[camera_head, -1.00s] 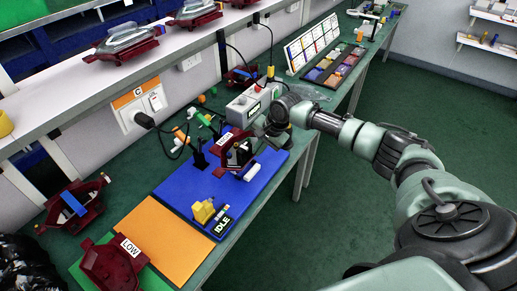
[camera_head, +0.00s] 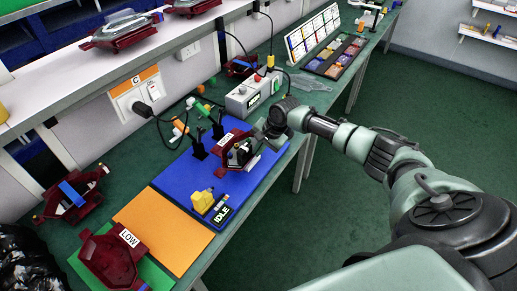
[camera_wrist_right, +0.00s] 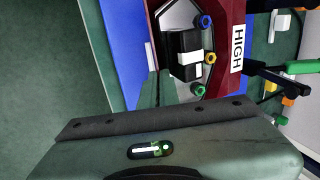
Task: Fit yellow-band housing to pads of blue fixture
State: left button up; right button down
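A dark red housing (camera_head: 222,152) is at the right part of the blue fixture (camera_head: 172,180), beside its black upright clamps (camera_head: 198,146). It also shows in the right wrist view (camera_wrist_right: 232,70), with a HIGH label, a black block with a white strip, and blue, yellow and green rings. I cannot make out a yellow band or whether it touches the pads, which are hidden. My right gripper (camera_head: 258,142) is at the housing's right side. Its fingertips are hidden, so its grip is unclear. My left gripper is out of view.
An orange mat (camera_head: 163,232) and a LOW-labelled housing (camera_head: 112,258) lie to the left. A blue-banded housing (camera_head: 72,195) is behind them. A grey box (camera_head: 250,94) stands beyond the fixture.

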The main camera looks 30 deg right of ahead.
dwell(0.3)
jog(key=shift+p, duration=0.45)
dwell(0.3)
jog(key=shift+p, duration=0.35)
jog(key=shift+f, duration=0.1)
jog(key=shift+f+b, duration=0.55)
jog(key=shift+f, duration=0.85)
jog(key=c, duration=1.6)
grip_release()
jog(key=shift+r, duration=0.1)
